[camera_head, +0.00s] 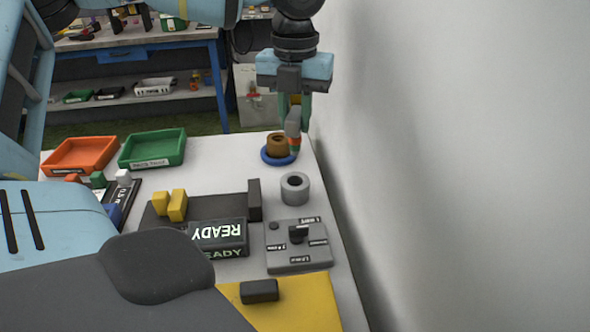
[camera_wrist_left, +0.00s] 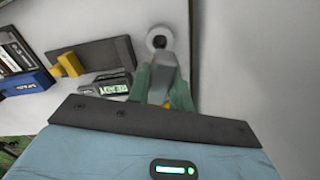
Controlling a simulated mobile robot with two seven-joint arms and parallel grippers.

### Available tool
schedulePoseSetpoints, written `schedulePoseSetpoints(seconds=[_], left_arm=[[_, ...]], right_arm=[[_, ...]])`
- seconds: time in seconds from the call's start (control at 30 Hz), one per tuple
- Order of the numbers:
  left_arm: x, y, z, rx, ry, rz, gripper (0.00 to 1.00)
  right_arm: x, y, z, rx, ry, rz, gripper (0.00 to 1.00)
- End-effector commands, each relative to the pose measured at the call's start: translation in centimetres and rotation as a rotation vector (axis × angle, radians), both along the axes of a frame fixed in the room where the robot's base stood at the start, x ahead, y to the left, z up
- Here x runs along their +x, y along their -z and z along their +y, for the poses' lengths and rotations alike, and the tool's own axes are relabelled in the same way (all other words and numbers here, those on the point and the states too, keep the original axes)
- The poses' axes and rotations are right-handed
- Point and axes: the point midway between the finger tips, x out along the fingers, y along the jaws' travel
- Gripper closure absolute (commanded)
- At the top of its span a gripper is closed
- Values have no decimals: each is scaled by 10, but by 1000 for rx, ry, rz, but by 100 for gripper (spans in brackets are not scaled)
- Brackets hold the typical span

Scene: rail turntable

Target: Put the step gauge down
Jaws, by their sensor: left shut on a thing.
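My left gripper (camera_head: 293,108) is shut on the step gauge (camera_head: 293,122), a grey piece with coloured bands at its lower end. The gauge hangs roughly upright beside a brown cup-like piece (camera_head: 275,143) on a blue ring (camera_head: 268,158). I cannot tell if its lower end touches them. In the left wrist view the gripper's green fingers (camera_wrist_left: 165,88) close on the grey gauge (camera_wrist_left: 167,72). A grey hollow cylinder (camera_head: 295,189) stands nearer on the table and also shows in the wrist view (camera_wrist_left: 159,39). My right gripper is not in view.
The white table (camera_head: 225,173) runs along a pale wall (camera_head: 450,150) on the right. Orange (camera_head: 80,155) and green (camera_head: 153,149) trays stand at the back left. A dark fixture with a READY display (camera_head: 218,236) and a grey knob panel (camera_head: 298,250) sit nearer.

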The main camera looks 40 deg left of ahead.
Motion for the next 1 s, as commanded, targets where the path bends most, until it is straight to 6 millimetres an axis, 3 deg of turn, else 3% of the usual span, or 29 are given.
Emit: schedulePoseSetpoints(seconds=[0.17,0.5,0.77,1.0], left_arm=[[0,3,0,0,5,1,100],[0,48,0,0,4,2,100],[0,56,0,0,3,1,100],[0,91,0,0,3,2,100]], right_arm=[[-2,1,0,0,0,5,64],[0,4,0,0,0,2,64],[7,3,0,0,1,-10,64],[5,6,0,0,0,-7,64]])
